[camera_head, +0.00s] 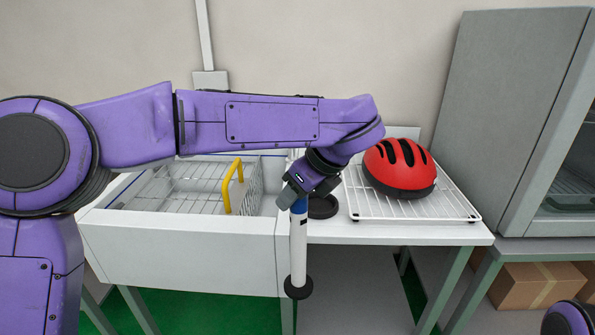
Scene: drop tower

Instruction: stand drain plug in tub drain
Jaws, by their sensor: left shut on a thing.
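The drain plug (299,250) looks like a white upright tube with a blue band near its top and a black round foot. My left gripper (298,197) is shut on its top end and holds it nearly vertical. The plug hangs in front of the white tub (180,250), overlapping its right front corner in the picture. I cannot see a drain opening in the tub; a wire rack and the tub wall cover much of its floor. A black round piece (323,207) lies on the white counter just right of the gripper. My right gripper is not in view.
A wire basket with a yellow handle (232,185) sits in the tub. A red helmet (400,166) rests on a white wire rack (415,208) to the right. A grey cabinet (505,110) stands at the far right, with a cardboard box (535,284) below.

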